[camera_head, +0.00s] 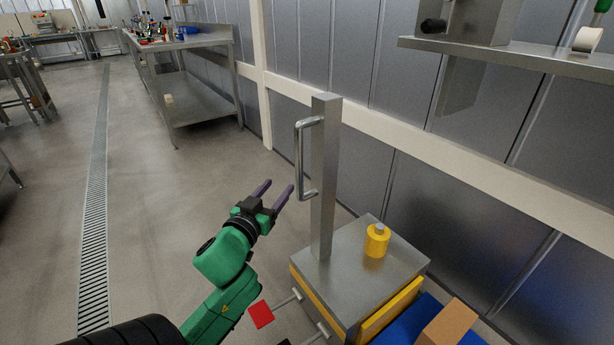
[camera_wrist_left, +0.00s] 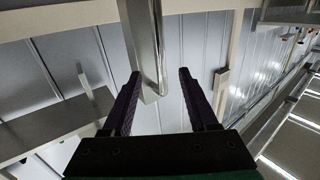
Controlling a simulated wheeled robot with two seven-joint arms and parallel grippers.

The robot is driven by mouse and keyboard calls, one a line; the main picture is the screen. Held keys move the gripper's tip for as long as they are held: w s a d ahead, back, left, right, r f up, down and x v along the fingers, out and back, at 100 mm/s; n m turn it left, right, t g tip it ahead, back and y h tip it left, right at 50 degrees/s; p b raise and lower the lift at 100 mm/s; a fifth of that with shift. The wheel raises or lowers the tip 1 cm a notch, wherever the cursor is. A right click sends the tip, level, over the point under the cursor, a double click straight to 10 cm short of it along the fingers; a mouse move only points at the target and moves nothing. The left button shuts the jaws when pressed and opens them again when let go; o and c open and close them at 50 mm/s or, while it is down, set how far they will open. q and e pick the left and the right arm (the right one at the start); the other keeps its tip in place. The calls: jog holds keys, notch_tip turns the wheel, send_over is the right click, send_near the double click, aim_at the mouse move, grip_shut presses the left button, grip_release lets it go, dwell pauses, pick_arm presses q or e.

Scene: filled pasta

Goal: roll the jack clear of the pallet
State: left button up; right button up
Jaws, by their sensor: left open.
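The jack has an upright grey metal post (camera_head: 324,170) with a bright bar handle (camera_head: 299,155) on its left side. Its grey base (camera_head: 345,285) carries a yellow cylinder (camera_head: 377,241), and a red pedal (camera_head: 261,314) sticks out low on the left. A blue surface (camera_head: 405,325), seemingly the pallet, lies beside the yellow part of the jack and is cut off by the frame's bottom edge. My left gripper (camera_head: 279,187) is open and empty, just left of the handle's lower part. In the left wrist view the post (camera_wrist_left: 140,45) shows ahead, between the fingers' lines. My right gripper is not in view.
A cardboard box (camera_head: 448,324) sits over the blue surface. A metal wall runs behind the jack, with a shelf (camera_head: 520,57) at upper right. A steel workbench (camera_head: 185,90) stands farther back. The concrete floor left of the jack is clear, with a long drain grate (camera_head: 95,200).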

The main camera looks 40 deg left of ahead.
aim_at(297, 161)
pick_arm(q)
jog(key=x, duration=0.9)
jog(key=r+b+x, duration=0.1)
jog(key=x, duration=0.4)
jog(key=shift+r, duration=0.15)
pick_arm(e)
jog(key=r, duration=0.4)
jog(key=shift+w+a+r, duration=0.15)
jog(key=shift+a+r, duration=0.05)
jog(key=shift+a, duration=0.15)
pick_arm(q)
grip_shut()
